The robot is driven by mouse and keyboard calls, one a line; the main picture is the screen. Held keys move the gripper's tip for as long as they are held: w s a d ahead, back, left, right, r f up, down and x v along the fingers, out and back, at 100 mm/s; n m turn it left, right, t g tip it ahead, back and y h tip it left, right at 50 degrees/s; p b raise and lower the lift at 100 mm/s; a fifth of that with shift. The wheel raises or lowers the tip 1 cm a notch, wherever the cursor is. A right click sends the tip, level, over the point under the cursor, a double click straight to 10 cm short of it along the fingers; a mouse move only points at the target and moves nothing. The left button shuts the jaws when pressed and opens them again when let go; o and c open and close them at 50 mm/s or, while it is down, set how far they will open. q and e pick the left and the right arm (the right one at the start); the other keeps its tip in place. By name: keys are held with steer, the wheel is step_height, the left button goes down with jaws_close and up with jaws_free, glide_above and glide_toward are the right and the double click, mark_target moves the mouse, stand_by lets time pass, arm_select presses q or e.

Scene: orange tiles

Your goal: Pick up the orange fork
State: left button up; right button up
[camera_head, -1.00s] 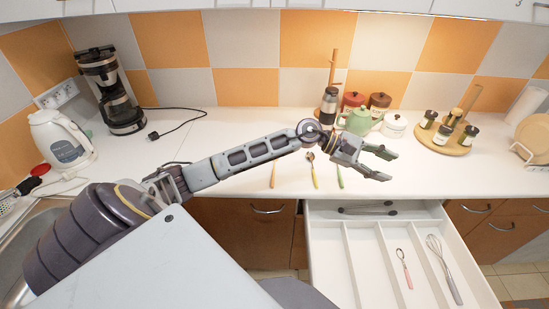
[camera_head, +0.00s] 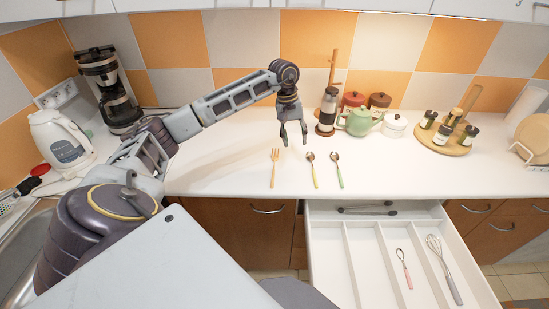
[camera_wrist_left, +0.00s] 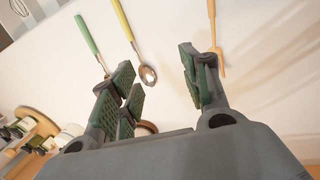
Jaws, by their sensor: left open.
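The orange fork (camera_head: 275,166) lies on the white counter, left of two spoons, with its tines toward the wall. It also shows in the left wrist view (camera_wrist_left: 213,38), at the top right beyond one finger. My left gripper (camera_head: 294,143) is open and empty, pointing down above the counter, behind and slightly right of the fork. In the left wrist view its fingers (camera_wrist_left: 155,95) are spread, with nothing between the pads. The fork is apart from the fingers. My right gripper is in neither view.
A yellow-handled spoon (camera_head: 314,170) and a green-handled spoon (camera_head: 338,170) lie right of the fork. An open drawer (camera_head: 330,262) holds a whisk (camera_head: 444,268) and other utensils. A green teapot (camera_head: 359,122) and jars stand at the back. The counter left of the fork is clear.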

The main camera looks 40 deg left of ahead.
arm_select(q)
step_height(320, 180, up, 2)
steer(key=g+y, duration=0.1)
steer(key=y, duration=0.1)
glide_above(275, 158)
steer(key=shift+s+r, duration=0.1)
steer(key=shift+r, duration=0.1)
step_height(275, 158, down, 8)
steer(key=shift+r+p, duration=0.2)
steer(key=shift+p, duration=0.15)
steer(key=shift+f, duration=0.5)
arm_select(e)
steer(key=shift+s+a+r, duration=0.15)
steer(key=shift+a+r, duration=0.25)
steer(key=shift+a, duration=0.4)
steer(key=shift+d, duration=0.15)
